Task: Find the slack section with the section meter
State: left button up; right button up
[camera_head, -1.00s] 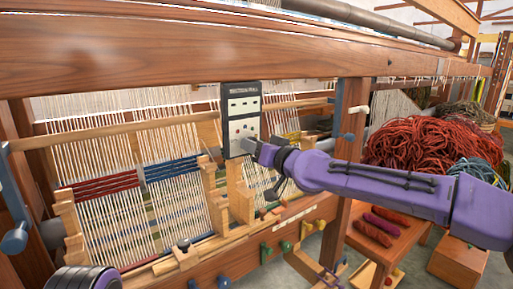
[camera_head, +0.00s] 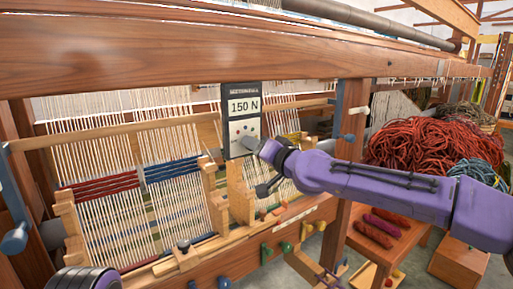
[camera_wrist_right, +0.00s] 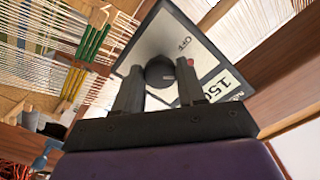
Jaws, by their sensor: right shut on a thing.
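The section meter (camera_head: 242,105) is a dark-framed box with a pale face on the loom front, before the warp threads. Its display reads 150 N in the head view. My right gripper (camera_head: 262,150) is at its lower right edge. In the right wrist view my right gripper (camera_wrist_right: 160,88) has its fingers on either side of a round dark knob (camera_wrist_right: 158,70) on the meter face (camera_wrist_right: 205,50), near an OFF mark. The warp sections (camera_head: 115,225) hang behind, with red and blue bands. My left gripper is out of view.
The loom's wooden top beam (camera_head: 200,55) runs above, and a post (camera_head: 340,170) stands right of the meter. Wooden pegged blocks (camera_head: 240,195) stand below it. Red wool (camera_head: 435,145) is heaped at the right, with skeins (camera_head: 385,225) on a low bench.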

jog(key=shift+r, duration=0.1)
jog(key=o, duration=1.1)
jog(key=shift+c, duration=0.2)
jog(key=b+v, duration=0.3)
jog(key=v, duration=0.7)
jog(key=shift+d, duration=0.2)
jog(key=shift+s, duration=0.1)
